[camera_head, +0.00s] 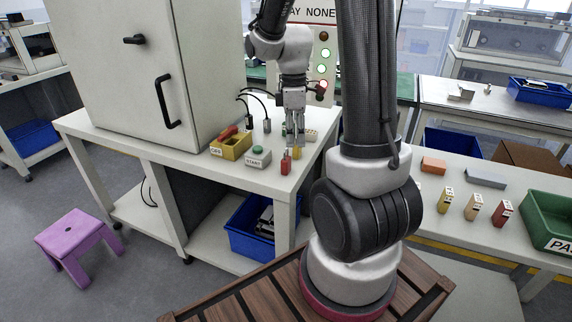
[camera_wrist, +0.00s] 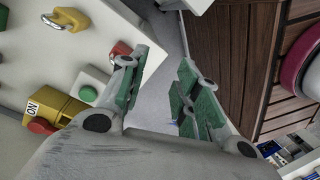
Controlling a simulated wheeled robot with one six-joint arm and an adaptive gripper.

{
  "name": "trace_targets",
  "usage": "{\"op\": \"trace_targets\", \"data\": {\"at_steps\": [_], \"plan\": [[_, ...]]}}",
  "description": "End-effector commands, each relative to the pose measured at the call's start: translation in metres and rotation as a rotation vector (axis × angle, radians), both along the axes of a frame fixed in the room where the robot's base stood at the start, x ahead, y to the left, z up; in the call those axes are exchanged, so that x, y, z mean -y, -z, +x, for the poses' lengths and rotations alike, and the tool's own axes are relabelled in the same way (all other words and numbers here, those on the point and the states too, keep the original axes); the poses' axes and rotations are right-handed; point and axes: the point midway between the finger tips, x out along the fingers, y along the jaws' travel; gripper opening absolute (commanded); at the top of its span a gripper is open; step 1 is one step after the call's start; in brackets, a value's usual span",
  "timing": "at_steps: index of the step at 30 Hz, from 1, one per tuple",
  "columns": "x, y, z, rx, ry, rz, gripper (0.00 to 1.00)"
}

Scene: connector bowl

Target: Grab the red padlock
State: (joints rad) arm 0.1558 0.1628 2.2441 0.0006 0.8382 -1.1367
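The red padlock (camera_head: 286,164) stands near the front edge of the white table, to the right of the green START button. In the wrist view the red padlock (camera_wrist: 120,48) shows beside the left finger, which covers part of it. My gripper (camera_head: 293,140) points down just above and behind the padlock in the head view. In the wrist view my gripper (camera_wrist: 165,60) is open, with nothing between its green-padded fingers; the padlock is outside the gap.
A yellow padlock (camera_wrist: 68,20) lies near the red one. The START button box (camera_head: 258,156) and a yellow box with a red top (camera_head: 230,146) stand left of it. A large grey cabinet (camera_head: 150,70) rises at the left. The table edge is close.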

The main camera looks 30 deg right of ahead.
Motion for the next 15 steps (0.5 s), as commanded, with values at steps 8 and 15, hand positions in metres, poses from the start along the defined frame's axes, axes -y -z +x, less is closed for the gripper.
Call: {"op": "trace_targets", "data": {"at_steps": [8,15], "plan": [[0.010,0.007,0.052,0.088,-0.844,0.038,0.32],[0.011,0.009,0.056,0.100,-1.159,0.045,0.32]]}}
